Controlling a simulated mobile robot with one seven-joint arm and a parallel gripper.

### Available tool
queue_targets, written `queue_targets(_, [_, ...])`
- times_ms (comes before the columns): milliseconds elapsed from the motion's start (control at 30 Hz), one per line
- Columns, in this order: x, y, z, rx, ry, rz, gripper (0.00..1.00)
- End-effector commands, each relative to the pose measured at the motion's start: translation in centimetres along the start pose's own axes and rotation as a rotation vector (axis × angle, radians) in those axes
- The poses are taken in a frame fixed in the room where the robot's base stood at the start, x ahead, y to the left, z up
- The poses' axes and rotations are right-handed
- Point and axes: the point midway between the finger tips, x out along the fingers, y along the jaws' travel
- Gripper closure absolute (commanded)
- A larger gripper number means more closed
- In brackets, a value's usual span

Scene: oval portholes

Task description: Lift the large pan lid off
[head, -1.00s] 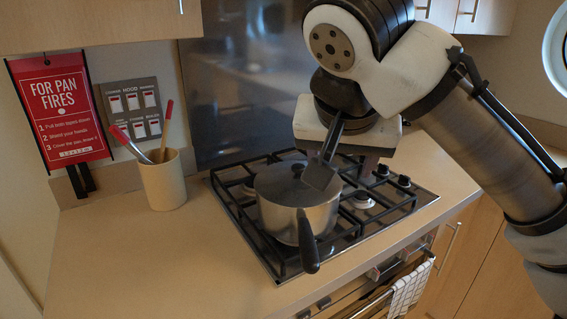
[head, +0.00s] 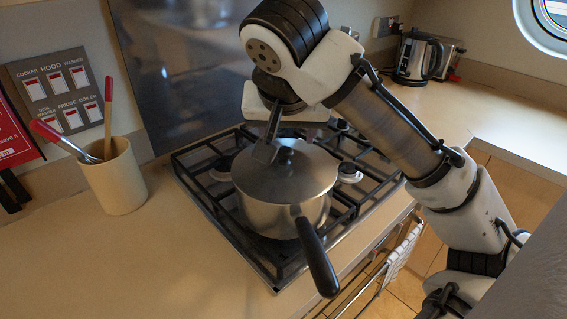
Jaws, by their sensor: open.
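The pan lid (head: 305,172) is dark with a black knob (head: 285,155). It sits on the steel saucepan (head: 285,216), which stands on the hob and has a long black handle (head: 317,258) pointing to the front right. My gripper (head: 268,151) points down over the lid, just left of the knob in the picture. It is open with nothing held. One dark finger shows clearly; the other is not clear to see. I cannot tell whether the finger touches the lid.
Black grates cover the hob (head: 187,169). A beige pot (head: 118,183) with red-handled utensils stands at the left. A kettle (head: 415,58) is at the back right. A towel (head: 402,250) hangs at the oven front. The left counter (head: 130,260) is mostly clear.

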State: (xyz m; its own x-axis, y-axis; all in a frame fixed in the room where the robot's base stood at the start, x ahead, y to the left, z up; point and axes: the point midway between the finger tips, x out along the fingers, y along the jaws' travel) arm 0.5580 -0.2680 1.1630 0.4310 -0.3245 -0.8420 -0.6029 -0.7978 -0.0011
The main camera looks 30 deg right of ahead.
Motion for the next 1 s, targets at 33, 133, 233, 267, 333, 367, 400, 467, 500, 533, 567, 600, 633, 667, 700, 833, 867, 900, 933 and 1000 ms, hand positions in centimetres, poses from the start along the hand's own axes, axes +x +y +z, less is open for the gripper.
queue_targets(33, [0.6,-0.1,0.0,-0.001,-0.002,-0.002,0.45])
queue_targets(133, [1.2,-0.1,0.0,-0.002,0.0,0.0,0.45])
queue_targets(233, [1.7,-0.2,0.0,-0.002,-0.001,-0.001,0.45])
queue_targets(267, [2.0,-0.2,0.0,-0.002,-0.001,-0.002,0.45])
queue_targets(333, [2.9,-0.5,0.0,-0.002,-0.003,-0.003,0.45])
queue_targets(367, [3.3,-0.6,-0.1,-0.001,-0.003,-0.002,0.45])
queue_targets(400, [4.0,-0.7,-0.1,-0.001,-0.003,-0.002,0.45])
queue_targets(467, [4.9,-0.7,0.0,0.0,-0.003,0.001,0.45])
queue_targets(500, [5.4,-0.6,0.0,0.001,-0.001,0.002,0.45])
queue_targets(533, [5.7,-0.6,0.0,0.001,0.0,0.003,0.45])
queue_targets(567, [6.0,-0.7,0.0,0.0,0.0,0.002,0.45])
queue_targets(600, [6.2,-0.7,0.0,-0.001,0.001,0.001,0.45])
queue_targets(633, [6.4,-0.7,0.0,-0.001,0.001,0.001,0.45])
queue_targets(667, [6.5,-0.7,0.0,-0.001,0.001,0.001,0.45])
queue_targets(700, [6.5,-0.7,0.0,-0.002,0.001,0.001,0.45])
queue_targets(833, [6.5,-0.7,0.0,-0.001,0.002,0.001,0.45])
queue_targets(867, [6.5,-0.7,0.0,-0.001,0.002,0.001,0.46])
queue_targets(900, [6.5,-0.7,0.0,-0.001,0.002,0.001,0.51])
queue_targets(933, [6.5,-0.7,0.0,-0.001,0.002,0.001,0.55])
queue_targets(1000, [6.5,-0.7,0.0,-0.001,0.002,0.001,0.64])
